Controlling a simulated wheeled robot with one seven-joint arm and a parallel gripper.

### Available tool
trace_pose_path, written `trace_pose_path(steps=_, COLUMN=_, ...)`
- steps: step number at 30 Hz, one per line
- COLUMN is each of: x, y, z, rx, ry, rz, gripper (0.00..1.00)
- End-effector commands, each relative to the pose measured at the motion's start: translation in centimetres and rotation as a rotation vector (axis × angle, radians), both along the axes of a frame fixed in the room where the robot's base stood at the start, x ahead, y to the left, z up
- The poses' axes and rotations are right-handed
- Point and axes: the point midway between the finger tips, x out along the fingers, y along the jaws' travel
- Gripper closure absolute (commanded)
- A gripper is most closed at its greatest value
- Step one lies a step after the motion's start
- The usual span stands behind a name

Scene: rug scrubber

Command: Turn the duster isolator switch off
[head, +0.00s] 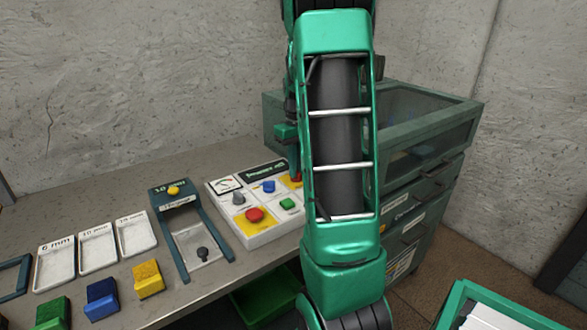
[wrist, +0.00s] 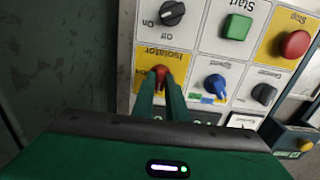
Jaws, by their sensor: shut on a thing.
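The isolator switch is a small red knob (wrist: 162,73) on a yellow square labelled "Isolator", seen upside down in the wrist view. It is at the far right corner of the white control panel (head: 262,235) in the head view, where my arm mostly hides it. My gripper (wrist: 161,86) is shut on the red knob, with one green finger on each side. The fingers cover part of the knob and its lower markings, so I cannot tell its setting.
Close by are a blue speed knob (wrist: 215,86), a black on/off knob (wrist: 172,12), a green start button (wrist: 236,27) and a red stop button (wrist: 295,44). A green cabinet (head: 425,150) stands right of the panel. Trays and coloured blocks line the bench's left.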

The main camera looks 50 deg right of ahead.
Motion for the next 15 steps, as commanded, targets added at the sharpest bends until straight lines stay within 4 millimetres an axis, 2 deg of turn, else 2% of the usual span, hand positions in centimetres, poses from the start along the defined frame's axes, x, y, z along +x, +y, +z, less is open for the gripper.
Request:
trace_pose_path(steps=7, x=0.42, y=0.01, z=0.21, rx=-0.004, ry=-0.009, rz=0.008, gripper=1.0)
trace_pose_path(steps=8, x=0.41, y=0.02, z=0.21, rx=-0.004, ry=-0.009, rz=0.008, gripper=0.85)
trace_pose_path(steps=10, x=0.38, y=0.02, z=0.2, rx=-0.004, ry=-0.008, rz=0.007, gripper=0.69)
trace_pose_path(steps=15, x=0.2, y=0.03, z=0.11, rx=-0.002, ry=-0.005, rz=0.004, gripper=0.69)
